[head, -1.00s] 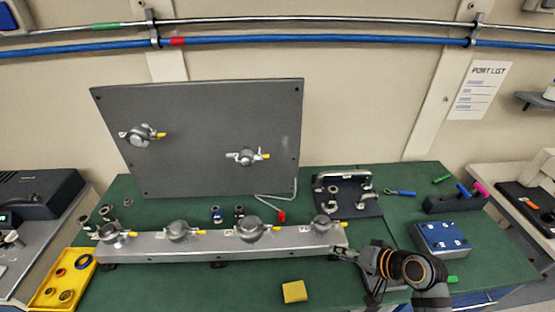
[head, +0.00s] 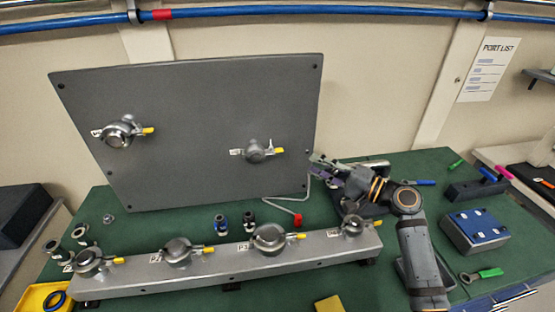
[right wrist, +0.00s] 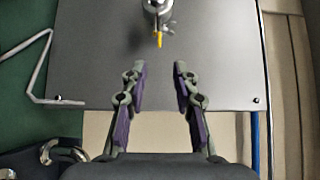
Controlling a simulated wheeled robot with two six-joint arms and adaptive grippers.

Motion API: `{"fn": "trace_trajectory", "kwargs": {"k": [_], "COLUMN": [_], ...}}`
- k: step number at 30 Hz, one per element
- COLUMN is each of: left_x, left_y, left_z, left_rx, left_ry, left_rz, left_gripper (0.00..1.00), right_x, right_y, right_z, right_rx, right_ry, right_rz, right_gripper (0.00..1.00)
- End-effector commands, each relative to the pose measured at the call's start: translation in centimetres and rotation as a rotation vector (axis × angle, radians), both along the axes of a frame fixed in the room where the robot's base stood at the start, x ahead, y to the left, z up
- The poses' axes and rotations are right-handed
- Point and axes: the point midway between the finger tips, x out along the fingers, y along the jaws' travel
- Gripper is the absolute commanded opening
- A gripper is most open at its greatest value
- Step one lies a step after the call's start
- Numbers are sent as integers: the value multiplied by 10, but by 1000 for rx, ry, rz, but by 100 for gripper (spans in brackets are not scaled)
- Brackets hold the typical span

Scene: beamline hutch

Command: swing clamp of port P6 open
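The upright grey panel (head: 200,88) carries two clamped ports: one at upper left (head: 120,134) and one at lower right (head: 259,151). Each has a silver clamp with a yellow-tipped lever; their labels are too small to read, so I cannot tell which is P6. My right gripper (head: 320,170) is near the panel's lower right edge, pointing left toward it. In the right wrist view it (right wrist: 160,78) is open and empty. There a silver port with a yellow tip (right wrist: 158,18) stands ahead, apart from the fingers and cut off by the top edge. My left gripper is not in view.
A grey rail (head: 215,267) with several clamped ports runs along the front of the green table (head: 160,222). A red-handled hex key (head: 298,221) lies between rail and panel. A blue-topped box (head: 478,228) and a green-handled tool (head: 489,272) are at right.

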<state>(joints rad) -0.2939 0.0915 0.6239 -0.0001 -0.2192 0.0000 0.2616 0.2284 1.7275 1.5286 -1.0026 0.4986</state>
Motion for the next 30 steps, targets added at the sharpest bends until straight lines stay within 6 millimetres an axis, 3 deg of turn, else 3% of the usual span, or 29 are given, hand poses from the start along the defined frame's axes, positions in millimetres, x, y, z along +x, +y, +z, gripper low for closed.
{"fn": "trace_trajectory", "kwargs": {"k": [3,7,16,21,30], "left_x": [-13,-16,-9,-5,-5], "left_y": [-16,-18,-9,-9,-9], "left_z": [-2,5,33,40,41], "left_rx": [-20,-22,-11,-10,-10], "left_ry": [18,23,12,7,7], "left_rz": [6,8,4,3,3], "left_gripper": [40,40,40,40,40], "right_x": [0,6,40,54,58], "right_y": [0,9,62,81,88], "right_z": [1,4,6,3,0], "right_rx": [1,4,4,1,-2], "right_ry": [-1,0,1,0,-1], "right_rz": [0,0,2,0,0], "right_gripper": [29,29,29,29,29]}}
